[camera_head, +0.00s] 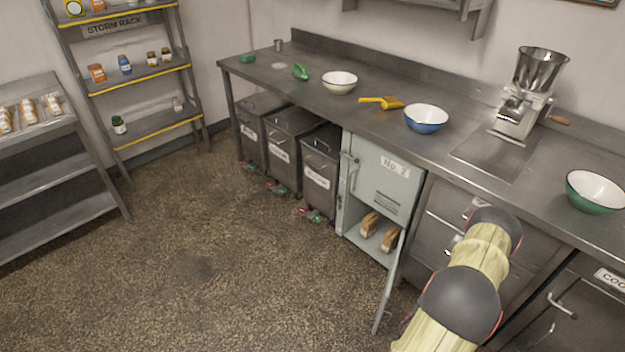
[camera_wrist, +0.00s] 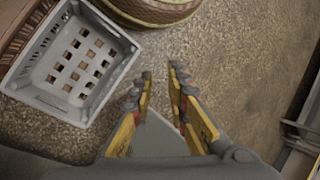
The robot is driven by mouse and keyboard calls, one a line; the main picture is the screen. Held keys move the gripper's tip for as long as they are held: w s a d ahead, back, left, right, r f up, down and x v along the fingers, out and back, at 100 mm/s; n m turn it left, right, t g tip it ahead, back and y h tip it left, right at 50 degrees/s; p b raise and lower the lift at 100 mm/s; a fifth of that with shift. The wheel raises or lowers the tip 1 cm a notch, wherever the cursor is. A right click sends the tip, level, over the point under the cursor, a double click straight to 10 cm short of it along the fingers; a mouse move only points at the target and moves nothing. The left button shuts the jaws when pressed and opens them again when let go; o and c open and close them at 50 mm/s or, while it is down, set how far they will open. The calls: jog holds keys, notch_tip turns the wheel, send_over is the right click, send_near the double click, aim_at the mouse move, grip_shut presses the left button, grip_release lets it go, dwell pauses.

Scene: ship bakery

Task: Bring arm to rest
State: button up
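My gripper (camera_wrist: 161,95) shows in the wrist view with its two yellow-and-grey fingers apart and nothing between them. It points down over the speckled floor (camera_wrist: 200,55). In the head view my arm (camera_head: 470,280) rises at the lower right, in front of the counter drawers; my gripper is outside that view.
The counter (camera_head: 380,120) carries bowls, a yellow scoop (camera_head: 385,102) and a grinder (camera_head: 525,100). A lower cupboard door (camera_head: 390,280) stands open, with loaf-like items inside. A grey crate (camera_wrist: 70,60) and a wicker basket (camera_wrist: 150,10) lie near my gripper.

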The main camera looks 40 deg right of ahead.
jog(key=w+a+r+g+h, duration=0.1)
jog(key=w+a+r, duration=0.3)
jog(key=r, duration=0.7)
jog(key=w+a+r+m+g+h, duration=0.1)
jog(key=w+a+r, duration=0.3)
jog(key=r, duration=0.7)
jog(key=w+a+r+g+h, duration=0.1)
jog(key=w+a+r, duration=0.3)
jog(key=r, duration=0.7)
jog(key=a+r+n+t+h+p, duration=0.2)
jog(key=a+r+n+t, duration=0.5)
jog(key=a+r, duration=2.2)
jog(key=shift+n+h, duration=0.4)
jog(key=shift+n, duration=0.7)
jog(key=shift+s, duration=0.2)
